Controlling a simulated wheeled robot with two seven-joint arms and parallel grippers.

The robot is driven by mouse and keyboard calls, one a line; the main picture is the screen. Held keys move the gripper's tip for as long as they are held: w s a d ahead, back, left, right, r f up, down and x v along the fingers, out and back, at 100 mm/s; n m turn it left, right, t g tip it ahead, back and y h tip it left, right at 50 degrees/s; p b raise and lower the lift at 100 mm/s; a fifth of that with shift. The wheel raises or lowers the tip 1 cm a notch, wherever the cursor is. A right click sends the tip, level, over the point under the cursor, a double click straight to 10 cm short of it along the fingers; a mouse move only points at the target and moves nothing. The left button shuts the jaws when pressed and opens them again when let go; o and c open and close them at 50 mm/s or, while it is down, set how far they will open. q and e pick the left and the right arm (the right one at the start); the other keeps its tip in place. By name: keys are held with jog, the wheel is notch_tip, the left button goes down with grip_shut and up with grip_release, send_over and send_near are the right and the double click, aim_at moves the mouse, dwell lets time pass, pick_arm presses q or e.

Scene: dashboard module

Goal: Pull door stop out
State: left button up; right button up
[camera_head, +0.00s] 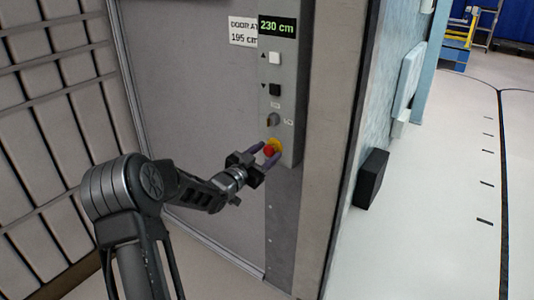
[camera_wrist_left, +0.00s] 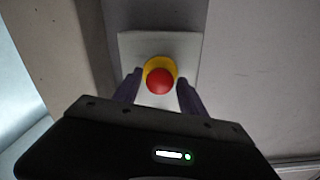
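The door stop is a red round button (camera_head: 269,151) on a yellow collar, low on the grey control panel (camera_head: 284,95). In the left wrist view the red button (camera_wrist_left: 160,81) sits in front of its yellow ring on a pale square plate (camera_wrist_left: 131,47). My left gripper (camera_head: 264,152) is at the button, with its purple fingers open. In the left wrist view the fingertips (camera_wrist_left: 160,85) lie one on each side of the button, with gaps visible between them and it. My right gripper is not in view.
Above the button are a dark rotary switch (camera_head: 273,119), a black button (camera_head: 274,89), a white button (camera_head: 274,58) and a green-lit display (camera_head: 277,27) reading 230 cm. A black box (camera_head: 371,179) is on the wall at right. Open floor (camera_head: 440,190) lies further right.

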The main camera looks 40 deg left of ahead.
pick_arm(q)
jog(key=shift+o, duration=0.7)
jog(key=shift+w, duration=0.1)
jog(key=s+b, duration=0.1)
jog(key=s, duration=0.7)
jog(key=shift+d, duration=0.1)
